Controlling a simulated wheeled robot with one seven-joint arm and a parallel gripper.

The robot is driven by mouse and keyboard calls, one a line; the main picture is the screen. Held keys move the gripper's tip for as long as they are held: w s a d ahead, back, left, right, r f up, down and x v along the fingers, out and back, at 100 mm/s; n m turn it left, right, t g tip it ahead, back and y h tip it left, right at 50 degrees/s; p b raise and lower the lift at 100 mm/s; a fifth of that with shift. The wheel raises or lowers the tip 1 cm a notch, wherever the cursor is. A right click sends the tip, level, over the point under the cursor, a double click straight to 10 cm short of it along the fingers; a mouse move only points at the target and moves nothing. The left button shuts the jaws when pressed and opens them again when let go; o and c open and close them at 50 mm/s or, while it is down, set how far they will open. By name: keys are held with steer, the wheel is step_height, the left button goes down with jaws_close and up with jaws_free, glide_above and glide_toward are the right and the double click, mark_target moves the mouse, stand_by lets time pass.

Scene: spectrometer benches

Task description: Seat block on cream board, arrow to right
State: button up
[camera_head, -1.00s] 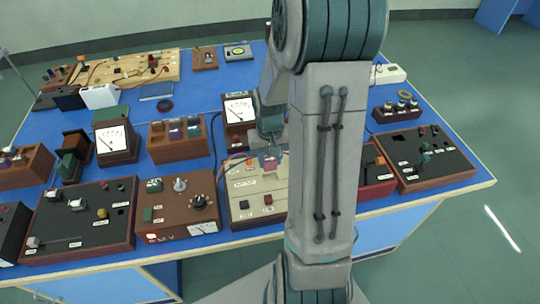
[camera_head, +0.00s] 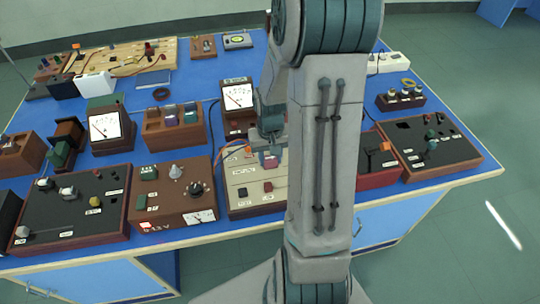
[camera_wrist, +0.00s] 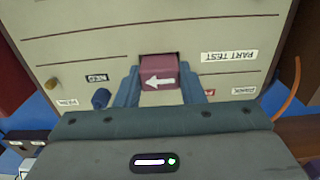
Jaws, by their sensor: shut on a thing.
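The cream board (camera_head: 238,204) stands near the bench's front edge, partly hidden by my arm. It fills much of the wrist view (camera_wrist: 100,40), where its labels appear upside down. My gripper (camera_wrist: 161,84) is shut on a maroon-pink block (camera_wrist: 168,64), one finger on each side. A white arrow on the block points left in the wrist view. The block also shows as a small pinkish shape in the head view (camera_head: 270,161), over the board's upper part. I cannot tell whether the block touches the board.
A brown supply box (camera_head: 172,206) is left of the board, and a red box (camera_head: 379,178) is right of it, beyond my arm. A white-faced meter (camera_head: 237,97) stands behind. An orange wire (camera_wrist: 285,108) runs near the board's side.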

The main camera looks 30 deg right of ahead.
steer(key=shift+f, duration=0.1)
steer(key=o, duration=1.1)
steer(key=shift+c, duration=0.2)
step_height(320, 180, up, 14)
steer(key=shift+f, duration=0.1)
